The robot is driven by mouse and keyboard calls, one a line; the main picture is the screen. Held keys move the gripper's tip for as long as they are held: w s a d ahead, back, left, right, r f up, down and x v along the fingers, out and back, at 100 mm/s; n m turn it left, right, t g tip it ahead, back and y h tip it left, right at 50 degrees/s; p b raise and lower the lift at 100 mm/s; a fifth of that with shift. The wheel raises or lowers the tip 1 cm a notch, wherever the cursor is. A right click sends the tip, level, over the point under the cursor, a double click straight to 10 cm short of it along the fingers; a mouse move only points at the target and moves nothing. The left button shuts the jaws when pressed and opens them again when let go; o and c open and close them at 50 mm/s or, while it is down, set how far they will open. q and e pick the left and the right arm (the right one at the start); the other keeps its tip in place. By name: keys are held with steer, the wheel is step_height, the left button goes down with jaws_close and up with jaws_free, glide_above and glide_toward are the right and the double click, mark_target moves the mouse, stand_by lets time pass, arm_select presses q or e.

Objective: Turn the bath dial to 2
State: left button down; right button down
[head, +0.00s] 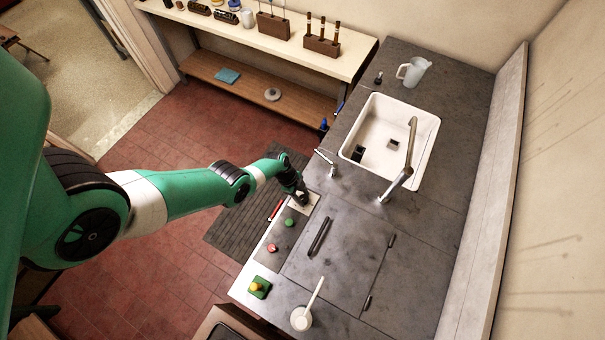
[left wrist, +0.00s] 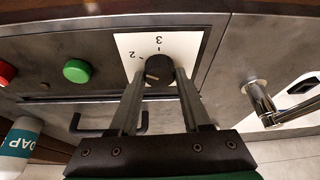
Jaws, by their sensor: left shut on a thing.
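The bath dial (left wrist: 159,68) is a dark round knob on a white plate (left wrist: 126,43) in the left wrist view. A 3 stands at the top of the plate and a 2 at the upper left; the rest of the scale is hidden. A pale mark on the knob faces the lower left, not clearly at either number. My left gripper (left wrist: 162,72) is shut on the dial, one finger at each side. In the head view my left gripper (head: 302,197) covers most of the dial above the pale plate (head: 311,200). My right gripper is not in view.
Beside the dial are a green button (head: 289,222) and a red button (head: 271,248). A dark handle (head: 318,237) lies on the bench lid. A white sink (head: 373,132) with a tap (head: 408,160) stands farther back. A soap bottle (left wrist: 18,142) shows at the wrist view's left edge.

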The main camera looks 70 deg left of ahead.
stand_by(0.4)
arm_select(q)
steer(key=shift+c, duration=1.9)
jaws_free()
steer(key=shift+r, duration=0.1)
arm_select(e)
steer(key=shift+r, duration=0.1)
